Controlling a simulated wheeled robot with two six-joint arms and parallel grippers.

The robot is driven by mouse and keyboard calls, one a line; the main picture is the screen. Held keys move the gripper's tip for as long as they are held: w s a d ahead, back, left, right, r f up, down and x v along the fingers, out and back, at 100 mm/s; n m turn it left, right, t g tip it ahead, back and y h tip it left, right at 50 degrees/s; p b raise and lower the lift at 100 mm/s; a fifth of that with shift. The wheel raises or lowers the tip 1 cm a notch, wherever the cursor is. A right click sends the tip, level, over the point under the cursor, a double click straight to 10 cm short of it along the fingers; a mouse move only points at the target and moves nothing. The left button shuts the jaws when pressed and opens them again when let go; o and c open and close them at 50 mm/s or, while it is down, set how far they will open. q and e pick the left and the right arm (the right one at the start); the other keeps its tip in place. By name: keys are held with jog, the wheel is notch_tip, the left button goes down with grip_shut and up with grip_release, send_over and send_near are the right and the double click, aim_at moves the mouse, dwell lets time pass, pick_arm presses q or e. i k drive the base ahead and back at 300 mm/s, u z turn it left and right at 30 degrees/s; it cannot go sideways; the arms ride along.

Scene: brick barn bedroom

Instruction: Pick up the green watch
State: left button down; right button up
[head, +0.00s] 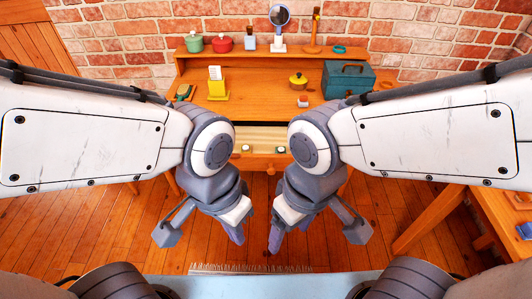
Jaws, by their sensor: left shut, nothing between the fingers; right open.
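Two small watch-like things lie in the open desk drawer (262,137). The left one (246,149) looks greenish and the right one (280,149) looks pale with a dark face. They are too small to tell for certain which is the green watch. My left gripper (236,232) is shut and empty, pointing down in front of the drawer, below the left thing in the picture. My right gripper (288,233) is open and empty, also pointing down in front of the drawer. Neither gripper touches the watch-like things.
The wooden desk (262,105) holds a yellow stand (218,90), a yellow pot (298,80) and a teal toolbox (347,78). Another wooden table (430,215) stands at right.

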aim_at(278, 150)
jog(key=k, duration=1.6)
jog(key=u, duration=0.25)
jog(key=i, duration=2.95)
jog(key=z, duration=0.9)
